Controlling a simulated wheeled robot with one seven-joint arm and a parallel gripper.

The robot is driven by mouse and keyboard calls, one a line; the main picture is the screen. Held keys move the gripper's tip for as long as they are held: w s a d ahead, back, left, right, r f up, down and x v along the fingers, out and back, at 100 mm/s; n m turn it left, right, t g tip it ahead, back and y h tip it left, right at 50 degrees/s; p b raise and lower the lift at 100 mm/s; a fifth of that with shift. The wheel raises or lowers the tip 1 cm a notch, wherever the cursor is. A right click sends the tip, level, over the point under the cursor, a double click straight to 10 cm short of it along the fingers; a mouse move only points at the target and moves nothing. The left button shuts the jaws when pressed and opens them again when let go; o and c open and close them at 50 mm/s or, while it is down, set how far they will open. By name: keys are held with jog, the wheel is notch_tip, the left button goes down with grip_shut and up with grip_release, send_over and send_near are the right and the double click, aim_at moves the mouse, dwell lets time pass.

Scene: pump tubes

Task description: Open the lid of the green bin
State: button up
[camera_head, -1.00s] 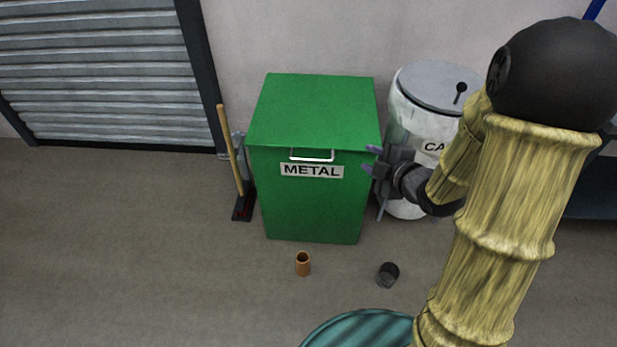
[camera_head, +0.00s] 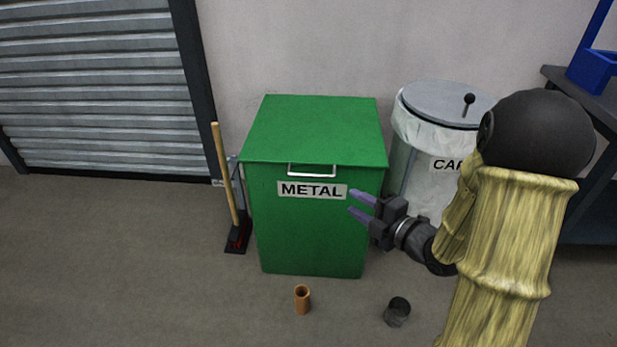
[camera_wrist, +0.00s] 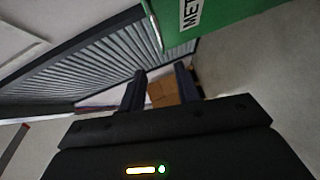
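The green bin (camera_head: 305,235) stands against the wall with a METAL label on its front. Its lid (camera_head: 315,130) is shut and has a silver handle (camera_head: 312,171) at the front edge. My gripper (camera_head: 356,204) is in front of the bin's right side, below and to the right of the handle, apart from it. Its two purple fingers point left and are spread with nothing between them. In the wrist view the fingers (camera_wrist: 160,88) are apart, and part of the green bin (camera_wrist: 235,15) shows at the top.
A white can (camera_head: 425,150) with a grey lid stands right of the bin. A broom (camera_head: 227,185) leans at the left. An orange tube (camera_head: 302,299) and a dark cup (camera_head: 397,312) are on the floor in front. A dark table (camera_head: 590,100) is at the right.

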aim_at(310, 177)
jog(key=b+x, duration=0.5)
jog(key=x, duration=1.2)
jog(key=shift+w, duration=0.15)
grip_shut()
